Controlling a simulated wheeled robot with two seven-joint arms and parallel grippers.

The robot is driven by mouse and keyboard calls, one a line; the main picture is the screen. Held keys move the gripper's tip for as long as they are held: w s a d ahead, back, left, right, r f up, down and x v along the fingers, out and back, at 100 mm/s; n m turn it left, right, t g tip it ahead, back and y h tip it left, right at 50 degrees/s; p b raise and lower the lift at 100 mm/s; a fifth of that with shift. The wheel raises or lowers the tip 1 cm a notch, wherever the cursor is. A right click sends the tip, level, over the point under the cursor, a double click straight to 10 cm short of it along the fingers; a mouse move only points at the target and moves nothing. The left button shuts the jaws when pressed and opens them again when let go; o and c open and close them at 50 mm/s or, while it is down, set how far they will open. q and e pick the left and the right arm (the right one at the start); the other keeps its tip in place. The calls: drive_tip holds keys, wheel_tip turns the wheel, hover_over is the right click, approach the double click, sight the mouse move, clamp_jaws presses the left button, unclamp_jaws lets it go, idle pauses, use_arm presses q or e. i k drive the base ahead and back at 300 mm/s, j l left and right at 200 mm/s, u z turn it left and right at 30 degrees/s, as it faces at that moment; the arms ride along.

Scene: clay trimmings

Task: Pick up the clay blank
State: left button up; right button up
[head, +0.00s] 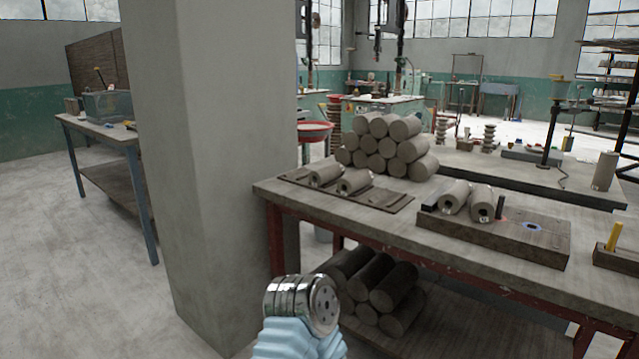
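Grey clay blanks, shaped like cylinders, lie stacked in a pyramid (391,146) on the worktable. Two more (326,174) (354,182), with marks on their ends, lie on a flat board (385,203) in front of the stack. Another two (454,197) (482,204) rest side by side on a thick wooden block (525,239) to the right. I cannot tell which one the task means. A metal and light-blue part of my arm shows at the bottom centre, below the table. No gripper fingers are visible.
A wide concrete pillar (205,130) stands left of the worktable (300,199). Darker cylinders (372,290) are piled on the table's lower shelf. A dark peg (500,208) stands on the wooden block. Open floor (70,260) lies left of the pillar.

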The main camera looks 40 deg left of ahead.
sight(351, 184)
drive_tip(key=u, duration=1)
